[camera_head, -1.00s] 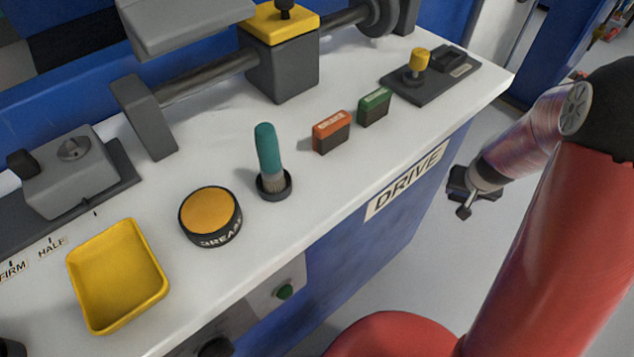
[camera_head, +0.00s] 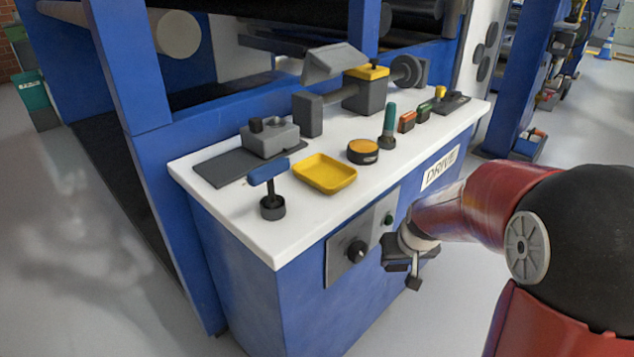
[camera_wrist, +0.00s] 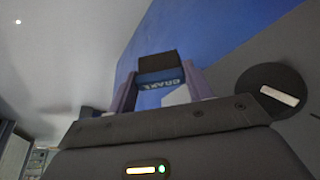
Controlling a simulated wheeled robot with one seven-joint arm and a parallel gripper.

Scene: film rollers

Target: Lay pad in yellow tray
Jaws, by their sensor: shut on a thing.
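The yellow tray (camera_head: 325,174) lies empty on the white counter top, near its front edge. My gripper (camera_head: 408,268) is in front of the cabinet's front face, to the right of the tray and lower than the counter top. In the wrist view, my gripper is shut on a small dark pad (camera_wrist: 158,64) with a blue band and an upside-down label that seems to read BRAKE. The pad sits between the two finger ends. In the head view the pad is too small and dark to make out clearly.
A blue-handled tool (camera_head: 268,180) stands left of the tray, and a round grease tin (camera_head: 363,151) to its right. Behind is a grey block (camera_head: 270,138). A brush (camera_head: 388,128), orange block (camera_head: 406,121) and green block (camera_head: 424,112) stand farther right. A black knob (camera_head: 357,251) protrudes from the front panel.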

